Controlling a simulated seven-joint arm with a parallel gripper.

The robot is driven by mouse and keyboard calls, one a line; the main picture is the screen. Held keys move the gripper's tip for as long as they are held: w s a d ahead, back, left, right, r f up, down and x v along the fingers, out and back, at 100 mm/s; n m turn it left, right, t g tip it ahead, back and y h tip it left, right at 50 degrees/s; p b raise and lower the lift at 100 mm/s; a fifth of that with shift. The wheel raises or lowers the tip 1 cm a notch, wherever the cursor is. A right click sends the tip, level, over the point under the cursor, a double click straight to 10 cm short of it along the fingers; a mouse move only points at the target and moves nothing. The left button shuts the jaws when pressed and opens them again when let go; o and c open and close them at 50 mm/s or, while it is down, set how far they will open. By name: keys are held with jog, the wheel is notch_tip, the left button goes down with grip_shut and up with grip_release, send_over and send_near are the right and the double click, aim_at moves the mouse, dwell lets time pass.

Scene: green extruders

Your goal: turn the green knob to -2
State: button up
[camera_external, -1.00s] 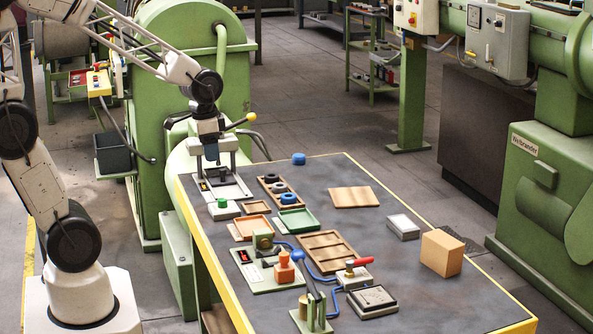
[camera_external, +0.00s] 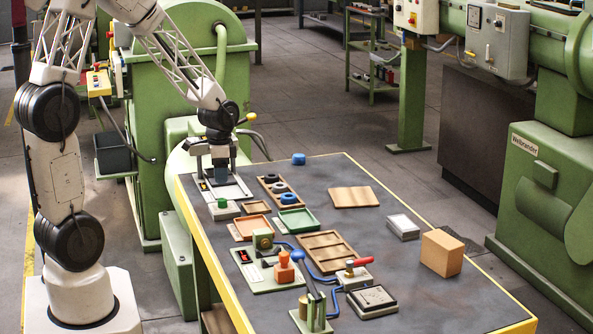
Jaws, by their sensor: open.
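The green knob (camera_external: 222,203) is a small round cap on a light grey box near the left edge of the table. Its pointer and scale are too small to read. My gripper (camera_external: 220,173) is lowered behind the knob, among the grey uprights of a white-based fixture (camera_external: 238,191). It is apart from the knob in the picture. The fixture and the small size hide the fingertips in part; I see nothing held in them.
A rack with dark and blue rings (camera_external: 289,198), a green tray (camera_external: 298,221) and an orange tray (camera_external: 250,228) are close to the knob. A red-handled valve (camera_external: 357,263) and a cardboard box (camera_external: 441,253) stand further right.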

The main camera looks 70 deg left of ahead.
aim_at(222, 199)
jog(key=shift+f, duration=0.1)
dwell(0.3)
jog(key=shift+d+f, duration=0.15)
jog(key=shift+f, duration=3.65)
jog(key=c, duration=0.9)
